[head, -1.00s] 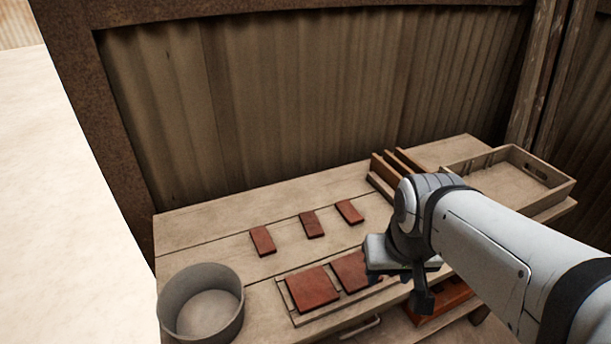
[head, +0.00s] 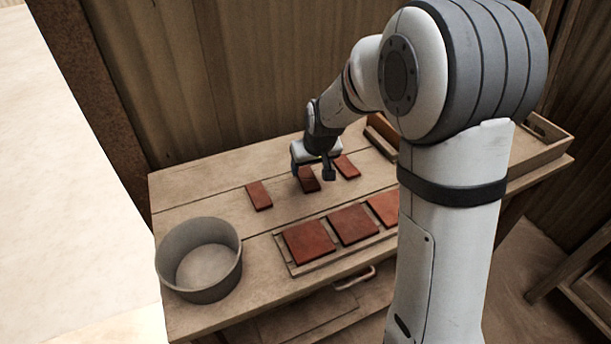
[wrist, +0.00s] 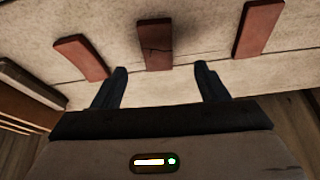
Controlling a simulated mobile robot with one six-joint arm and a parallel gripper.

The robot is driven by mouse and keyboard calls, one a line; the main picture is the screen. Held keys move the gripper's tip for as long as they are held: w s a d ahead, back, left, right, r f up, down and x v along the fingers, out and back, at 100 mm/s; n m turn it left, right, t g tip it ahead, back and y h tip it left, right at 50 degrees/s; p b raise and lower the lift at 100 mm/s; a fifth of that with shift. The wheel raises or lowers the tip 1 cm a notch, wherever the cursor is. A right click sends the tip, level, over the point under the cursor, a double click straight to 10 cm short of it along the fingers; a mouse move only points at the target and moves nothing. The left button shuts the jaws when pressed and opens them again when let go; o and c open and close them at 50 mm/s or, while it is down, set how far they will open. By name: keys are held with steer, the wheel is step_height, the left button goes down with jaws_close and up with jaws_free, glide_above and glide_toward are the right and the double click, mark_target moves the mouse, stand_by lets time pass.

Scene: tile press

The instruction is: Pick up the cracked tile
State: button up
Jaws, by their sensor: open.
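Three small red-brown tiles lie in a row on the wooden bench. The middle one, the cracked tile (wrist: 155,45), has a dark crack across it in the wrist view. In the head view the cracked tile (head: 309,184) is partly hidden by my gripper (head: 313,174). In the wrist view my gripper (wrist: 160,69) is open and empty, with its fingers apart and the cracked tile ahead, in line with the gap between them. The uncracked tiles lie either side, at the left (wrist: 80,57) and right (wrist: 258,28) of the wrist view.
A round grey tub (head: 200,262) stands at the bench's left front. Larger square tiles (head: 308,242) lie on a wooden tray (head: 284,258) along the front. A wooden rack (head: 381,136) and a crate (head: 548,133) stand at the right, partly behind my arm.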

mark_target(308, 178)
steer(key=x, duration=0.5)
steer(key=p+x, duration=0.1)
steer(key=x, duration=0.1)
steer(key=shift+w+d+f, duration=0.1)
steer(key=shift+w+d, duration=0.05)
steer(key=shift+w, duration=0.2)
steer(key=c, duration=1.1)
